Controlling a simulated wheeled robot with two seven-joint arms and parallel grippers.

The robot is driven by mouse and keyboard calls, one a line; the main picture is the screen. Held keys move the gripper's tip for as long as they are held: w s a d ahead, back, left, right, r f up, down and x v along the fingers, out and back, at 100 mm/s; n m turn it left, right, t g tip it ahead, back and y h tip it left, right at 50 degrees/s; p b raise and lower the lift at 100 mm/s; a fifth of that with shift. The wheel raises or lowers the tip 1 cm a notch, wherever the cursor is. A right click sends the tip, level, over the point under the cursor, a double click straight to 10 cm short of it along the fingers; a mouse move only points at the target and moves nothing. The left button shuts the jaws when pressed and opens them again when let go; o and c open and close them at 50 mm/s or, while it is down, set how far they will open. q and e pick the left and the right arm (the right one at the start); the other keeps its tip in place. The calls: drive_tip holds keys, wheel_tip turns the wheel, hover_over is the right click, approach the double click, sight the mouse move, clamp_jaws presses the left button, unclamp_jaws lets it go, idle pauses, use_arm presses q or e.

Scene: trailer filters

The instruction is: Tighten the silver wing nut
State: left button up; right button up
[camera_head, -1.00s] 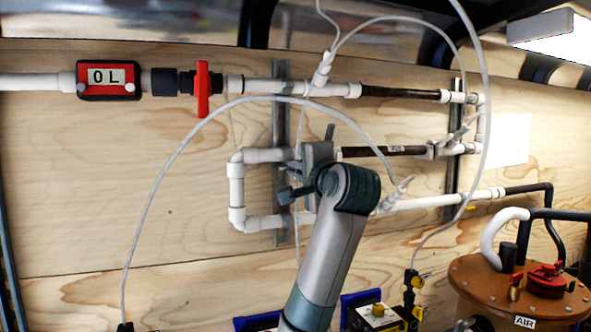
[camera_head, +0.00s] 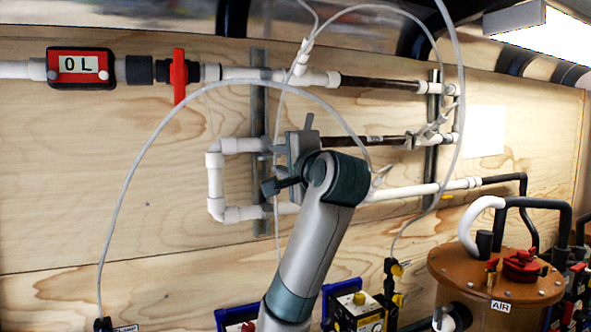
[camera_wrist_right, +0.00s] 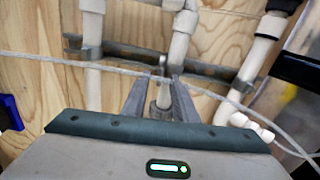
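My right gripper (camera_head: 272,152) is at the middle white pipe, beside the left metal strut (camera_head: 259,110). In the right wrist view its two grey fingers (camera_wrist_right: 160,95) stand apart on either side of the middle pipe (camera_wrist_right: 180,45), close to the strut (camera_wrist_right: 140,58). A small grey upright piece, seemingly the silver wing nut (camera_wrist_right: 162,66), shows between the fingertips at the strut. I cannot tell whether the fingers touch it. In the head view the gripper hides this spot, and the wing nut cannot be made out. My left gripper is not in view.
A thin white hose (camera_head: 150,145) arcs over my right arm and crosses the wrist view. A red-handled valve (camera_head: 179,76) and a red meter (camera_head: 80,67) sit on the upper pipe. A brown tank (camera_head: 495,280) stands at the lower right.

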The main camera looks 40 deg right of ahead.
drive_tip(key=p+v, duration=0.4)
drive_tip(key=v, duration=0.5)
drive_tip(key=shift+s, duration=0.2)
drive_tip(key=shift+w+a, duration=0.1)
idle(0.8)
